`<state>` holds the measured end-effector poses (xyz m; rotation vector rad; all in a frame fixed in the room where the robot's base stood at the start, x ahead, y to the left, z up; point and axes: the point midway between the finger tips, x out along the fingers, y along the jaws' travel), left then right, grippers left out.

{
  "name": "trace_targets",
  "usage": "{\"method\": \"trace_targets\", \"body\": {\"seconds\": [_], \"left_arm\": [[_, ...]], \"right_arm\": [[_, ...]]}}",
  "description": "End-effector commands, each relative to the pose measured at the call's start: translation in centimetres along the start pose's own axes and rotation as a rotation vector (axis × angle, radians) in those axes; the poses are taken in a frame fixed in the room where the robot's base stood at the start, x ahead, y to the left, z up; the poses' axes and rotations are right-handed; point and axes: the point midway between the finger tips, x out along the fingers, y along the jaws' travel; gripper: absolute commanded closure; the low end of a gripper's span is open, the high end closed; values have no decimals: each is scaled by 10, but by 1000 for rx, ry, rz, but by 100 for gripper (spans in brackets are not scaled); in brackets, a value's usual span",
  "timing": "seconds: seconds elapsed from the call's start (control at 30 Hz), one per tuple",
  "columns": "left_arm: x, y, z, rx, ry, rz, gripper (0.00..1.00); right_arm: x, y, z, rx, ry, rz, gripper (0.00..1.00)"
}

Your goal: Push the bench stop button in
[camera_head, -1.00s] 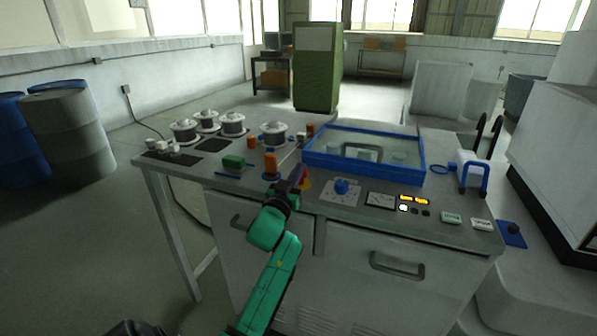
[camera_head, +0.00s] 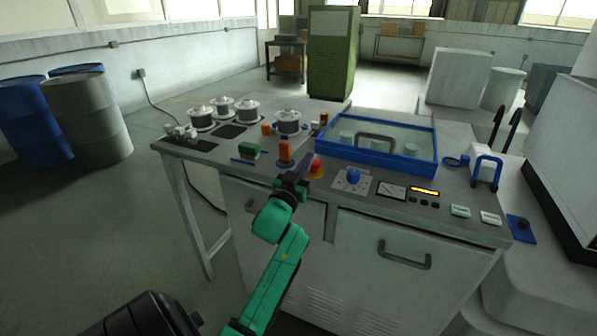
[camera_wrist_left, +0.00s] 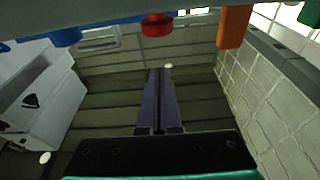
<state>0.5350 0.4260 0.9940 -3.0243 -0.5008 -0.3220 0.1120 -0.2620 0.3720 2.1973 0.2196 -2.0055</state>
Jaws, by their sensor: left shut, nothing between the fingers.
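The bench stop button is a red mushroom head on a yellow base (camera_head: 316,168), on the front part of the grey bench top (camera_head: 330,188). It also shows as a red knob at the top of the left wrist view (camera_wrist_left: 156,25). My left gripper (camera_head: 304,164) is shut and empty, its dark fingers just left of the button in the head view. In the left wrist view the fingertips (camera_wrist_left: 160,71) appear apart from the red head. I cannot tell how far in the button sits. My right gripper is not in view.
A blue knob (camera_head: 353,176) is on the right. A blue-framed tray (camera_head: 378,166) lies behind. Several spools (camera_head: 247,108) stand at the back left.

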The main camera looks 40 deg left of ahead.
Motion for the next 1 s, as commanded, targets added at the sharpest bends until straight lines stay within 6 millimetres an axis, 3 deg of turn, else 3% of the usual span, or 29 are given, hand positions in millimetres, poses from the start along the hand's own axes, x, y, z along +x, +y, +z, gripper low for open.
{"method": "trace_targets", "body": {"seconds": [0.1,0.3,0.9,1.0], "left_arm": [[-30,0,3,0,1,0,100],[-58,0,-1,0,4,0,100],[-61,0,-2,1,6,0,100],[-64,4,8,4,-49,1,100]], "right_arm": [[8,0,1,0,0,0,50],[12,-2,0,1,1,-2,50],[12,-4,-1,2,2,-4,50],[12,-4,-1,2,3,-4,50]]}}
